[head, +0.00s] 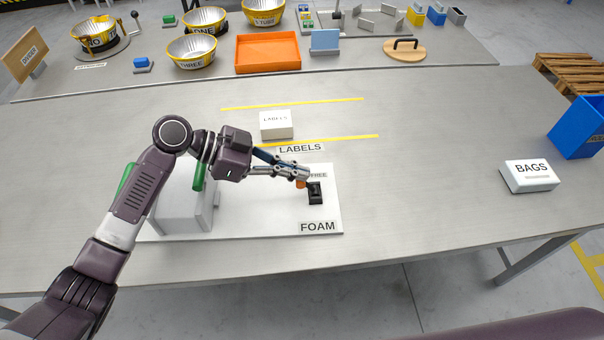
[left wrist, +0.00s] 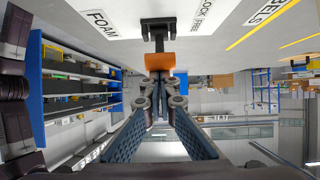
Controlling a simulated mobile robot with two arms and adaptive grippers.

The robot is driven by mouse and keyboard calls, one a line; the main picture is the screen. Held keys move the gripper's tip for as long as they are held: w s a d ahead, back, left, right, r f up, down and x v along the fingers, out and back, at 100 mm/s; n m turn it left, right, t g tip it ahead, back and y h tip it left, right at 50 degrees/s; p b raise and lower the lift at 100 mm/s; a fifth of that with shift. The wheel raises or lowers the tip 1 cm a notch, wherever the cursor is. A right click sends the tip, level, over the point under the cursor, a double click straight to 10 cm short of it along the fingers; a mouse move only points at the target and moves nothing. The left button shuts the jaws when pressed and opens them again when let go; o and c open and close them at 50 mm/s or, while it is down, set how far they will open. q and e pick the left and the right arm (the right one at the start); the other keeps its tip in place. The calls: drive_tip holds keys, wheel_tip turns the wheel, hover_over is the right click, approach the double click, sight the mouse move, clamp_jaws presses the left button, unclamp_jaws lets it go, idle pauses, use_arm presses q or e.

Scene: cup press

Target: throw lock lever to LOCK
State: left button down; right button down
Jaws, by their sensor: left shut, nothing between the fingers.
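The lock lever is a black stem with an orange knob (left wrist: 160,61) on a black base (head: 316,193), near the right end of the white foam board (head: 270,225). In the head view the knob (head: 300,183) sits to the left of the base, beside the word FREE. My left gripper (head: 305,176) is shut and empty, with its fingertips at the knob. In the left wrist view the closed fingertips (left wrist: 160,78) are right in front of the knob; I cannot tell whether they touch it. My right gripper is not in view.
A grey block-shaped fixture (head: 182,205) stands on the board's left part, under my left arm. A white labels box (head: 277,124) lies behind the board. A bags box (head: 529,175) and a blue bin (head: 582,128) are at the right. The table between is clear.

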use_arm(q)
drive_tip(key=shift+a+f, duration=0.15)
drive_tip(key=shift+a, duration=0.1)
idle(0.4)
